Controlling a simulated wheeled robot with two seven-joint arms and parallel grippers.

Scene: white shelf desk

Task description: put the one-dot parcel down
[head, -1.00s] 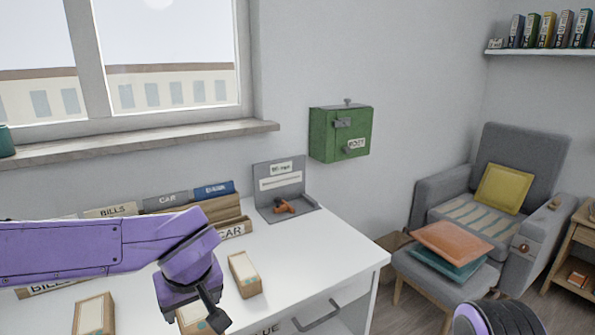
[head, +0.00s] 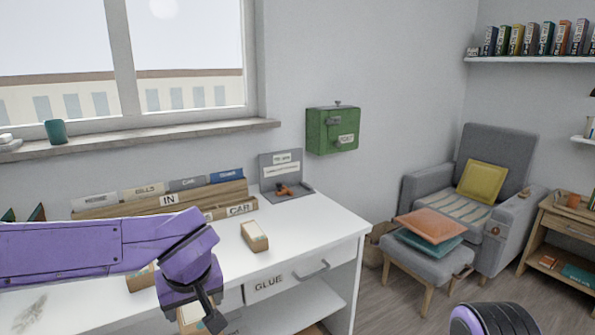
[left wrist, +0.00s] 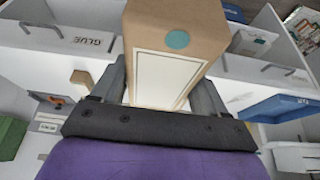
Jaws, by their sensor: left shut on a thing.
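The one-dot parcel (left wrist: 175,30), a brown cardboard box with a white label and one teal dot, is held between the fingers of my left gripper (left wrist: 160,92) in the left wrist view. In the head view the gripper (head: 208,312) is low in the picture, at the front edge of the white desk (head: 310,222), and shut on the parcel (head: 189,320). The gripper and the bottom edge of the picture hide most of the parcel there.
A second parcel (head: 255,236) stands on the desktop, and another (head: 140,279) is partly behind my left arm. A wooden file rack (head: 150,203) and a grey stand (head: 284,180) line the back. A GLUE drawer (head: 270,286) is below. The desktop's right part is clear.

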